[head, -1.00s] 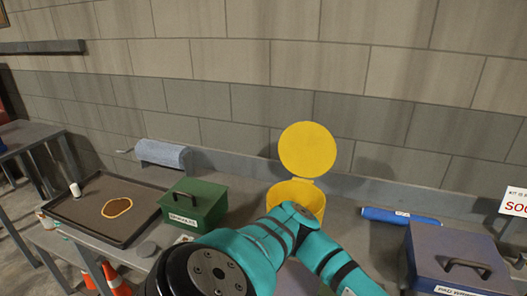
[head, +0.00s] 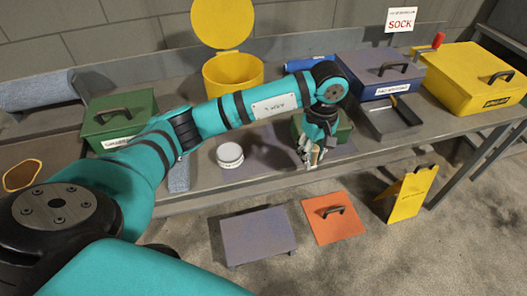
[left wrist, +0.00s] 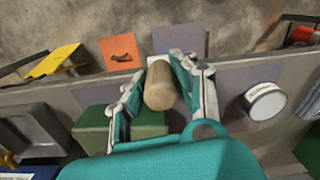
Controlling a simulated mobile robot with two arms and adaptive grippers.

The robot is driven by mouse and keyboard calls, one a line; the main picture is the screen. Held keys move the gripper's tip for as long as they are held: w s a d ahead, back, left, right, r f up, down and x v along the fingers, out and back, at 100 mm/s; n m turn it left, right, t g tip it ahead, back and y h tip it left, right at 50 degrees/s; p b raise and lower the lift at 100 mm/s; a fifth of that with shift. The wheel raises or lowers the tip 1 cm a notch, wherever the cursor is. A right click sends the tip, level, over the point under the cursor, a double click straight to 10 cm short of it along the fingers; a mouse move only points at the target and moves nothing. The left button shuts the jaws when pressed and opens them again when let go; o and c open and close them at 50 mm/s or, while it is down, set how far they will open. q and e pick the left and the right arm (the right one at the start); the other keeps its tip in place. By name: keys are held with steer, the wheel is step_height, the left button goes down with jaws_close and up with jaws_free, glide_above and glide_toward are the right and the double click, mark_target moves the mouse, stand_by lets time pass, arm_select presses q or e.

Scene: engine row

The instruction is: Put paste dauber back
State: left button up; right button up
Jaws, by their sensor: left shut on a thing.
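My left gripper (head: 311,158) hangs over the front edge of the bench, beside a small green box (head: 338,131). In the left wrist view its fingers (left wrist: 160,68) are shut on a tan round-ended cylinder (left wrist: 159,90), which looks like the paste dauber's handle. In the head view only a small tan part (head: 315,155) shows between the fingers. A white lidded tin (head: 229,154) stands on the bench to the left of the gripper. It also shows in the left wrist view (left wrist: 265,101). My right gripper is out of view.
A yellow bin (head: 233,75) with its lid up, a larger green box (head: 120,121), a blue-grey box (head: 380,72), a dark tray (head: 391,117) and a yellow box (head: 473,80) line the bench. A grey-purple panel (head: 258,236), orange panel (head: 333,217) and yellow sign (head: 408,193) are in front.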

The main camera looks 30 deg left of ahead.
arm_select(q)
steer(key=a+p, duration=0.1)
steer(key=a, duration=0.3)
steer(key=a+p, duration=0.1)
steer(key=a, duration=0.4)
steer(key=a+f+p, duration=0.1)
steer(key=a+p, duration=0.1)
steer(key=a, duration=0.3)
steer(key=shift+s+a, duration=0.25)
step_height(320, 180, down, 4)
steer(key=shift+r+p, duration=0.25)
steer(key=shift+p, duration=0.45)
steer(key=shift+f, duration=0.25)
steer(key=o, duration=0.9)
steer(key=shift+o, duration=0.7)
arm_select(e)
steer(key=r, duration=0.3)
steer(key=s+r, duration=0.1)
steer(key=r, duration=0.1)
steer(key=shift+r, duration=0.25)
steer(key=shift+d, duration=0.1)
arm_select(q)
steer(key=shift+r, duration=0.15)
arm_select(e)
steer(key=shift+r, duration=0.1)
arm_select(q)
step_height(320, 180, up, 12)
steer(key=b, duration=0.3)
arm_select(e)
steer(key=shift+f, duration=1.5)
